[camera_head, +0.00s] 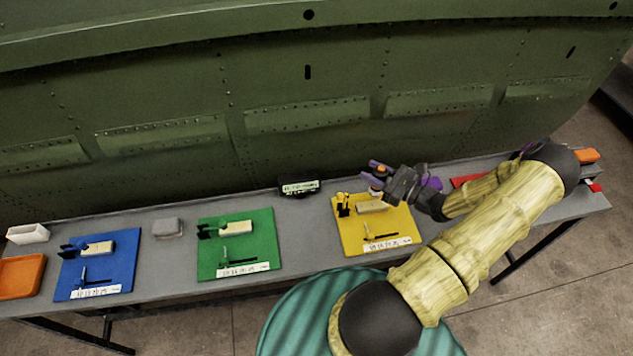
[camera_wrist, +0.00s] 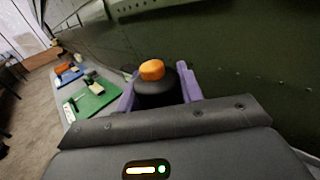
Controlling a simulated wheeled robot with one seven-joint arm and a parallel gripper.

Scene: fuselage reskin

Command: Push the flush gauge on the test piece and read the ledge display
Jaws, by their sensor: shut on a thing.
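My gripper (camera_head: 376,180) has purple fingers and is shut on the flush gauge, a dark round body with an orange top (camera_wrist: 152,72). In the wrist view the gauge's dark body (camera_wrist: 155,93) sits between the two purple fingers. In the head view its orange top (camera_head: 381,169) shows at the fingers, above the back of the yellow mat (camera_head: 399,223). A pale block (camera_head: 371,206), perhaps the test piece, lies on that mat just below the gripper in the picture. I cannot tell if the gauge touches anything. The dark ledge display (camera_head: 298,187) stands at the bench's back edge; its characters are too small to read.
A green mat (camera_head: 258,251) and a blue mat (camera_head: 70,278) carry similar blocks and tools. A grey block (camera_head: 168,228), an orange tray (camera_head: 20,277) and a white box (camera_head: 28,233) are at the left. The green riveted fuselage skin (camera_head: 230,80) rises behind the bench.

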